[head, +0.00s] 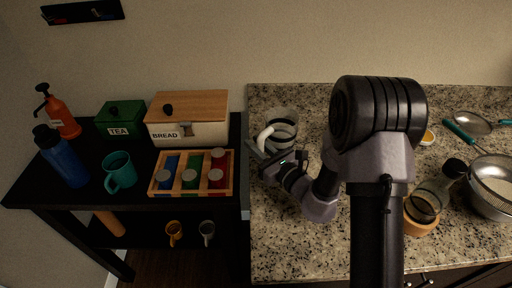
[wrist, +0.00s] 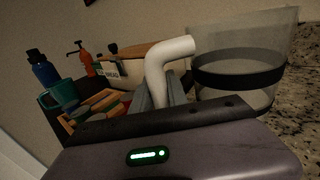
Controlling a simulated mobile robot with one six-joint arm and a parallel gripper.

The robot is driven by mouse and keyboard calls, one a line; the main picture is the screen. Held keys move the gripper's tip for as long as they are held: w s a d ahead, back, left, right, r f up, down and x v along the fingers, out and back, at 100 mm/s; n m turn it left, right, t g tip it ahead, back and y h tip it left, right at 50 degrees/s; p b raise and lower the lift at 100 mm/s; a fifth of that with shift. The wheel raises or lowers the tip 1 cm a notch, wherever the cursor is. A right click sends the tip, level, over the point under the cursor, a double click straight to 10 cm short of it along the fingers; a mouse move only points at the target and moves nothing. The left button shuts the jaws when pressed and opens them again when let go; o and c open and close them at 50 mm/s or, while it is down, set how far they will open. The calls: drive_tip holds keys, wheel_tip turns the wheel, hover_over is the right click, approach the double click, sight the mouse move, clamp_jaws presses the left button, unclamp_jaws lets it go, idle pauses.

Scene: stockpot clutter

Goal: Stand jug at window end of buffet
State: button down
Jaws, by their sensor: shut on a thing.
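The jug (head: 284,122) is clear with a dark band and a white handle. It is upright over the left end of the granite counter; I cannot tell whether its base touches the stone. My gripper (head: 262,150) is shut on the jug's white handle. In the wrist view the fingers (wrist: 156,92) close on the handle (wrist: 168,58), with the jug body (wrist: 240,72) to the right. The black buffet (head: 143,211) stands to the left of the counter. No window shows in either view.
The buffet holds an orange pump bottle (head: 62,118), blue bottle (head: 64,158), teal mug (head: 120,171), green tea tin (head: 120,120), bread box (head: 187,131) and wooden tray of cans (head: 155,184). A sieve (head: 492,180) and a jar (head: 422,213) are on the counter's right. A shelf (head: 82,11) hangs above.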

drive_tip(key=shift+f, duration=0.15)
drive_tip(key=c, duration=1.3)
unclamp_jaws()
